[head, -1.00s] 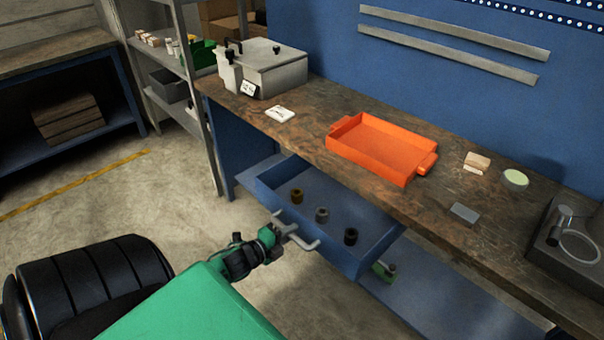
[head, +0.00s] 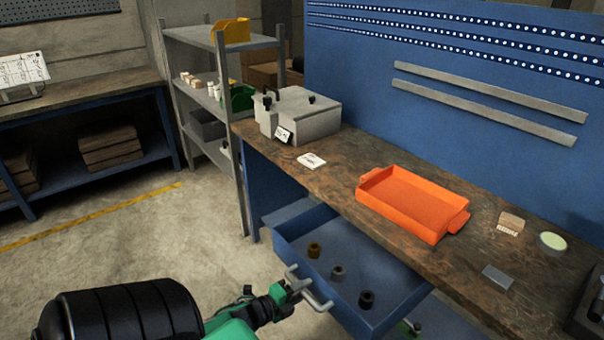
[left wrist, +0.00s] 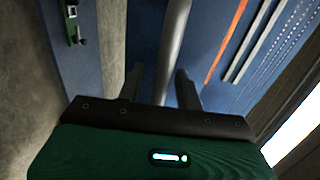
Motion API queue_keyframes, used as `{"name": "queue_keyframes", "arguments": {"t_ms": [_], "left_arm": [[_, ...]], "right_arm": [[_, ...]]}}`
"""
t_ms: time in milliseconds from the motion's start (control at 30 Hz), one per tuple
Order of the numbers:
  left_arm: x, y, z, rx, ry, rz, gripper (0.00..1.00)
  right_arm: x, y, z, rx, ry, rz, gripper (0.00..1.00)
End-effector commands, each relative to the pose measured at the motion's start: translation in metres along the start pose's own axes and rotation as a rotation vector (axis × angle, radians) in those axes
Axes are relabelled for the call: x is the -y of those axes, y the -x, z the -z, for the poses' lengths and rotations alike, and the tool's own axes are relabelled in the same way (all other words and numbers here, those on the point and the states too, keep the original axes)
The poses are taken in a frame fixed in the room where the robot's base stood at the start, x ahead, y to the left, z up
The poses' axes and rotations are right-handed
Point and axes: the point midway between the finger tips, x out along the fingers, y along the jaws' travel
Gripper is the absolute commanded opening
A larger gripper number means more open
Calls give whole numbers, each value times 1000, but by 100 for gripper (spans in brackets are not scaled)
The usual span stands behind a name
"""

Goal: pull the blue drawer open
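The blue drawer (head: 352,315) under the workbench stands pulled out, with its inside showing. A brown (head: 314,250), a grey (head: 338,272) and a dark cylindrical part (head: 367,299) stand in it. Its grey bar handle (head: 321,304) is on the drawer front. My left gripper (head: 297,287) is at the handle. In the left wrist view, the handle bar (left wrist: 174,40) runs between the two spread fingers of my left gripper (left wrist: 160,88), with a gap visible beside it. My right gripper is not in view.
The wooden workbench top (head: 330,186) overhangs the drawer. It carries an orange tray (head: 405,205) and a grey metal box (head: 300,118). A grey shelf rack (head: 240,150) stands left of the bench. The floor (head: 150,235) left of the drawer is clear.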

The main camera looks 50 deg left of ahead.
Motion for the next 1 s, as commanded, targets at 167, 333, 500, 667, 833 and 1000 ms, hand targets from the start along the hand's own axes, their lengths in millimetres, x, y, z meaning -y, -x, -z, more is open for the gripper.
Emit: {"name": "queue_keyframes", "arguments": {"t_ms": [167, 333, 500, 667, 833, 1000], "left_arm": [[0, 0, 0, 0, 0, 1, 36], [0, 8, 0, 0, 0, 1, 36], [-1, 31, 0, -1, -1, 0, 36], [-2, 58, 0, 0, 0, -2, 36], [-1, 88, 0, 1, 1, -2, 36], [-1, 114, 0, 1, 0, -2, 36]], "right_arm": [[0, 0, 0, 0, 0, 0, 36], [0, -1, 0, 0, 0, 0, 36], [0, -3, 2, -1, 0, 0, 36], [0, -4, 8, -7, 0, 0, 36], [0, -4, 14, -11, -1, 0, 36], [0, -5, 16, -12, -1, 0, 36]]}}
